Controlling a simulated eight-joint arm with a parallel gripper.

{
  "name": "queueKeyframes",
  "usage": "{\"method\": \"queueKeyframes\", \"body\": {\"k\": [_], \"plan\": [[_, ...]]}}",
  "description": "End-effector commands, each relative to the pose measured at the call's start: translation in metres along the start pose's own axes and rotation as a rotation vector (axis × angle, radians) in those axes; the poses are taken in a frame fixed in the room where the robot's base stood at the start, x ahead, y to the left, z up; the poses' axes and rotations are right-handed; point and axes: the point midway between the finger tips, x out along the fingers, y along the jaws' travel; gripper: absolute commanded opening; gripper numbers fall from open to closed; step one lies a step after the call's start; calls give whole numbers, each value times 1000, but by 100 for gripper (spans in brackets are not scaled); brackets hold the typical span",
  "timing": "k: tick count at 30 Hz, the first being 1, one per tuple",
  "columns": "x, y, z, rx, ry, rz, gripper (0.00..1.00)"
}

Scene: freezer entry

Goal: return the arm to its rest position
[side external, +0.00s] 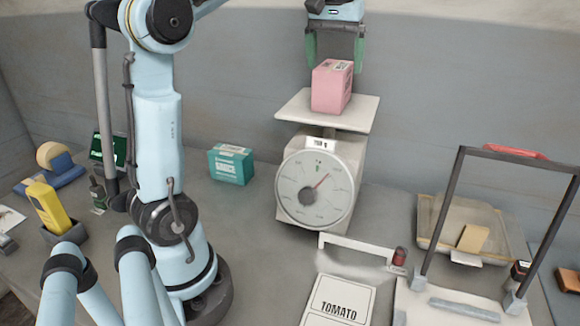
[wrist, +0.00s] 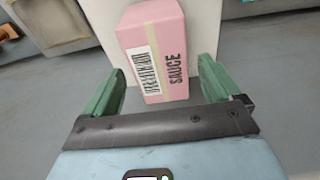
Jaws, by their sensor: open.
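My gripper (side external: 335,52) has green fingers and hangs above the scale at the top of the side external view. A pink box (side external: 331,88) stands upright on the scale's white platform (side external: 290,105). In the wrist view the pink box (wrist: 155,50) reads "SAUCE" and has a barcode label. My gripper (wrist: 158,85) is open there, with one finger on each side of the box's near end and gaps beside it. The scale's round dial (side external: 315,189) faces the camera, its needle pointing to the upper right.
A teal box (side external: 230,164) stands left of the scale. A card marked "TOMATO" (side external: 338,300) lies in front. At right are a dark frame with a red top (side external: 515,152) and a tray (side external: 432,222) holding a tan block (side external: 473,238). A yellow device (side external: 46,207) is at far left.

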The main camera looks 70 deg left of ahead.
Motion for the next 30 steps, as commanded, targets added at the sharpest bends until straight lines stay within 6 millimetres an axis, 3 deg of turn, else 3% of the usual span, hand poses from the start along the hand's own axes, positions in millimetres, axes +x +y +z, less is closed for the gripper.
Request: {"method": "queueKeyframes", "body": {"k": [8, 21, 30], "plan": [[10, 0, 2, 0, 0, 0, 91], [-40, 0, 1, 1, 0, 0, 91], [-63, 0, 1, 0, 0, 0, 91]]}}
